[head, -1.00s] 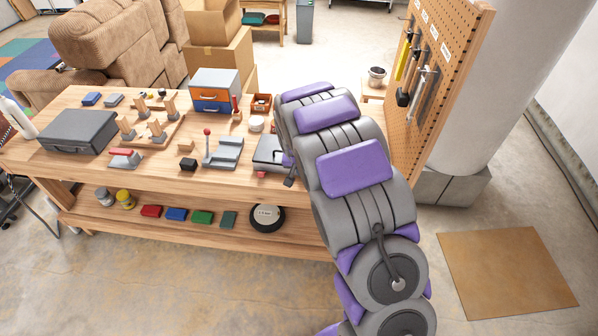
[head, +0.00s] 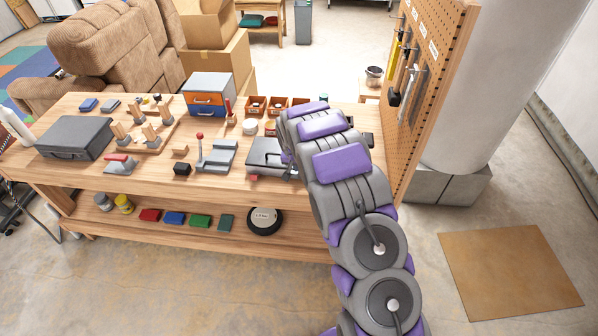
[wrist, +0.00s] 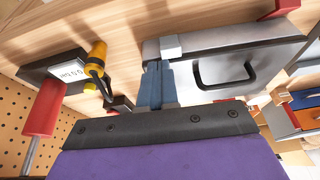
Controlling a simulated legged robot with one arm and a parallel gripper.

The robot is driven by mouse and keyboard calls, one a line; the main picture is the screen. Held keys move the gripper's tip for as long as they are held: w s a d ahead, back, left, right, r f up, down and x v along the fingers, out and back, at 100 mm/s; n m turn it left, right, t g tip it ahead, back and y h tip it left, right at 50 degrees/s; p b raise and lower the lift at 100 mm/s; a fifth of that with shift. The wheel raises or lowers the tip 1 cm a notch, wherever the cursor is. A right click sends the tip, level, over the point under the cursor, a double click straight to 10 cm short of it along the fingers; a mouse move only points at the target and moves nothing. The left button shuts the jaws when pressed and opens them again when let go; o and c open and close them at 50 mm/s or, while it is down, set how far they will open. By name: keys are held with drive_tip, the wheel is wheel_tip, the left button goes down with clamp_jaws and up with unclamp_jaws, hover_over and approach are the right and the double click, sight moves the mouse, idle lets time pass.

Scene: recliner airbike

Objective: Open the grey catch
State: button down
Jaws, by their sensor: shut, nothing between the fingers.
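The grey catch (wrist: 171,46) is a small light-grey block on the front edge of a metal case (wrist: 235,45) with a dark handle. A red catch (wrist: 280,7) sits farther along the same edge. The case also shows in the head view (head: 263,152), beside my arm, which hides part of it. In the wrist view my gripper (wrist: 160,68) is shut and empty, its blue-grey fingers just below the grey catch. The fingertips overlap the catch's lower edge in the picture; I cannot tell whether they touch. My gripper is hidden in the head view.
A device with a small display (wrist: 70,72), a red handle (wrist: 42,112) and a yellow-capped tool (wrist: 96,58) lie left of my gripper. A pegboard (head: 432,75) stands right of the workbench (head: 140,190). A grey lever fixture (head: 216,155) stands left of the case.

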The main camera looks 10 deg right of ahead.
drive_tip(key=shift+w+a+f, duration=0.1)
drive_tip(key=shift+w+f, duration=0.05)
drive_tip(key=shift+f, duration=0.45)
drive_tip(key=shift+w+a+f, duration=0.15)
drive_tip(key=shift+a+f, duration=0.05)
drive_tip(key=shift+a, duration=1.15)
drive_tip(key=shift+d, duration=1)
drive_tip(key=shift+d+f, duration=0.25)
drive_tip(key=shift+d, duration=0.05)
drive_tip(key=shift+a+f+b, duration=0.1)
drive_tip(key=shift+a+b, duration=0.2)
drive_tip(key=shift+a, duration=0.85)
drive_tip(key=shift+s+a, duration=0.1)
drive_tip(key=shift+s, duration=0.3)
drive_tip(key=shift+s+d+r, duration=0.2)
drive_tip(key=shift+s+d, duration=0.05)
drive_tip(key=shift+s, duration=0.2)
drive_tip(key=shift+s+d+r, duration=0.2)
drive_tip(key=shift+s, duration=0.2)
drive_tip(key=shift+s+r, duration=0.1)
drive_tip(key=shift+s, duration=0.15)
drive_tip(key=shift+s+a+r, duration=0.15)
drive_tip(key=shift+s+a, duration=0.1)
drive_tip(key=shift+s, duration=0.35)
drive_tip(key=shift+s+a+r, duration=0.15)
drive_tip(key=shift+s+a, duration=0.15)
drive_tip(key=shift+s, duration=0.3)
drive_tip(key=shift+s+a+r, duration=0.15)
drive_tip(key=shift+s+a, duration=0.1)
drive_tip(key=shift+s, duration=0.35)
